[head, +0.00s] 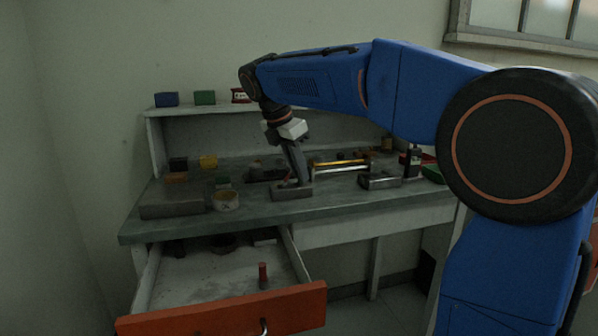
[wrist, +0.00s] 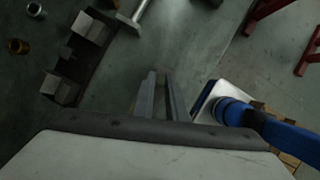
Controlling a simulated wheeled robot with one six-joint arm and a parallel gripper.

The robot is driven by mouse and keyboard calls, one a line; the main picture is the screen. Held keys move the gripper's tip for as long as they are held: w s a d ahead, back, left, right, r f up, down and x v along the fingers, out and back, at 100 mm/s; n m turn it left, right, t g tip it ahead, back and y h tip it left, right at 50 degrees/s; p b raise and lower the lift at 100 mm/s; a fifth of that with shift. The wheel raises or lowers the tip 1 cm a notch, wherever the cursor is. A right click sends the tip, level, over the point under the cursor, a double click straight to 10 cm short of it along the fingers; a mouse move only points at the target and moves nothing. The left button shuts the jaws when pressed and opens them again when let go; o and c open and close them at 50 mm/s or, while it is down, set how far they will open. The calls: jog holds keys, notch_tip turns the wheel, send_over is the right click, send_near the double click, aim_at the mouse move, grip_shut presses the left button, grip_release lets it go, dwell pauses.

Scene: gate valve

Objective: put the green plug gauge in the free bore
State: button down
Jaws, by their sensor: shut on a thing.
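My gripper (head: 303,180) points down at the bench, its tips just over or beside a grey metal block (head: 290,192) near the front edge. In the wrist view my gripper's two fingers (wrist: 160,80) lie close together with a narrow gap. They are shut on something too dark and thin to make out. I cannot pick out the green plug gauge with certainty in either view. A small green item (head: 223,182) stands on the bench left of my gripper, too small to name. I cannot tell which bore is free.
An open drawer (head: 215,275) juts out below the bench, with a red-topped upright piece (head: 263,273) inside. A cup-like container (head: 226,200) and a grey slab (head: 171,207) stand at left. Metal rods (head: 342,168) and another grey block (head: 379,181) are at right.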

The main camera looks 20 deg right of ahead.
jog(key=shift+f, duration=0.2)
jog(key=shift+f, duration=0.15)
jog(key=c, duration=1.8)
grip_release()
jog(key=shift+o, duration=0.2)
jog(key=v, duration=1.2)
